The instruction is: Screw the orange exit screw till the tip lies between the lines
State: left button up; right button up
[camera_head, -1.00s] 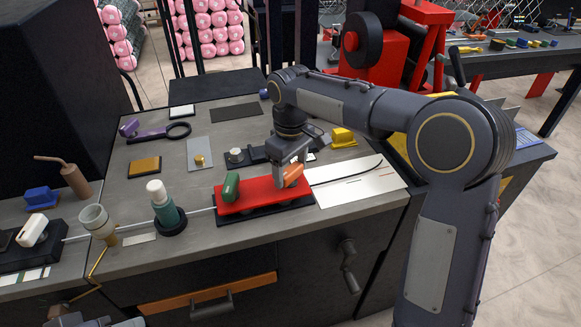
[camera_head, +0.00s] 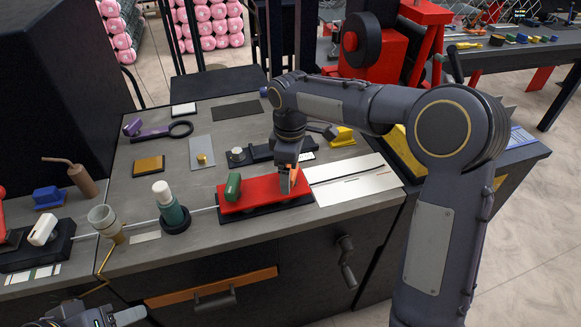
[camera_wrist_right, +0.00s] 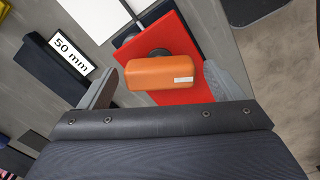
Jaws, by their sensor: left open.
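The orange exit screw (camera_wrist_right: 163,63) is a block-shaped knob on the red plate (camera_head: 250,197), at its right end. My right gripper (camera_head: 288,181) is over it from above. In the right wrist view my right gripper (camera_wrist_right: 161,75) has its fingers spread wide, one at each end of the knob. A small gap shows at the left finger; the right finger is very close. A thin dark line lies over the white card (camera_head: 345,193) right of the plate. I cannot make out its tip clearly against the card's lines. My left gripper (camera_head: 105,318) is open at the bottom left edge.
A green knob (camera_head: 232,187) is on the red plate's left half. A green bottle with a white cap (camera_head: 168,205) and a cup (camera_head: 103,222) stand to the left. A dark block labelled 50 mm (camera_wrist_right: 60,60) lies near the plate. A yellow block (camera_head: 341,137) is behind.

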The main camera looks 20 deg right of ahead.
notch_tip(320, 180, up, 8)
jog(key=shift+f, duration=0.1)
dwell(0.6)
jog(key=shift+s+d, duration=0.2)
jog(key=shift+s, duration=0.05)
jog(key=s+d+r+m+t+y, duration=0.1)
jog(key=s+d+m, duration=0.25)
jog(key=s, duration=0.45)
jog(key=s+d+r+m+t+y, duration=0.1)
jog(key=s+d+m+t, duration=0.2)
jog(key=s, duration=0.4)
jog(key=s+f+m+y, duration=0.1)
jog(key=s+f+m, duration=0.2)
jog(key=s, duration=0.3)
jog(key=s+a+f+m+t, duration=0.1)
jog(key=s+f+m, duration=0.3)
jog(key=s+m, duration=0.1)
jog(key=shift+s+f+t+y, duration=0.2)
jog(key=shift+s+t+y, duration=0.15)
jog(key=shift+s, duration=0.4)
